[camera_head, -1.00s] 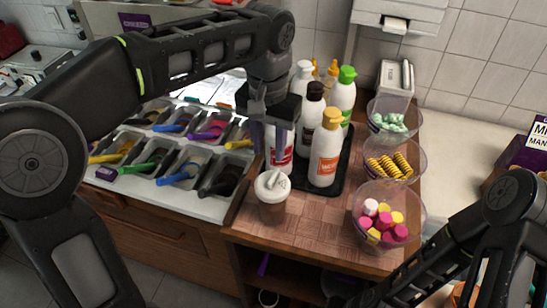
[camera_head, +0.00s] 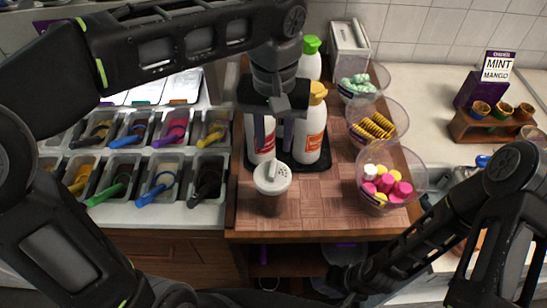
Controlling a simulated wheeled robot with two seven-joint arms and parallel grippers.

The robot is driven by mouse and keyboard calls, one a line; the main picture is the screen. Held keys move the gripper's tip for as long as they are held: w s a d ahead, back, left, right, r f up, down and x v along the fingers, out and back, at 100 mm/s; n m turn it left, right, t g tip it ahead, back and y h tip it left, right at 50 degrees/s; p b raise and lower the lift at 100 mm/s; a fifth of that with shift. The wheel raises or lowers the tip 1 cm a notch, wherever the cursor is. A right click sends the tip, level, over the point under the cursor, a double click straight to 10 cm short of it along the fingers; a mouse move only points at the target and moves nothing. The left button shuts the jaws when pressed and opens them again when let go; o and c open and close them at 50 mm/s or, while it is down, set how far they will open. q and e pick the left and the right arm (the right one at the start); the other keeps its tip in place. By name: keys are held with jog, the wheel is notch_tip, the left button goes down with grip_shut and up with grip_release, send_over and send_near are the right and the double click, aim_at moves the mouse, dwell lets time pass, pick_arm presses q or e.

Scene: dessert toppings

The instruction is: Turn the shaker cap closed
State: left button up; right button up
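The shaker (camera_head: 271,203) stands upright near the front left of the wooden counter. It has a brownish see-through body and a white cap (camera_head: 272,178) with small dark marks on top. My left gripper (camera_head: 271,132) hangs pointing down behind and above the shaker, in front of the bottles and apart from the cap. Its fingers blend with the bottles behind, so their opening is unclear. My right gripper (camera_head: 348,283) is low at the bottom, below the counter's front edge, dark and partly hidden; its fingers are not clear.
Bottles, including a yellow-capped one (camera_head: 311,130), stand on a black tray close behind the shaker. Clear bowls with pink and yellow sweets (camera_head: 384,186), yellow cookies (camera_head: 374,126) and mint pieces (camera_head: 358,86) line the right. Topping bins (camera_head: 206,180) lie left. Counter between shaker and bowls is free.

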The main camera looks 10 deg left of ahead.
aim_at(273, 166)
pick_arm(q)
jog(key=shift+a+f, duration=0.15)
jog(key=shift+a, duration=0.05)
notch_tip(273, 166, down, 3)
jog(key=shift+r+b, duration=0.1)
jog(key=shift+b, duration=1.05)
jog(key=shift+f+p, duration=0.35)
jog(key=shift+p, duration=0.05)
jog(key=shift+f, duration=2.05)
jog(key=shift+c, duration=0.5)
grip_shut()
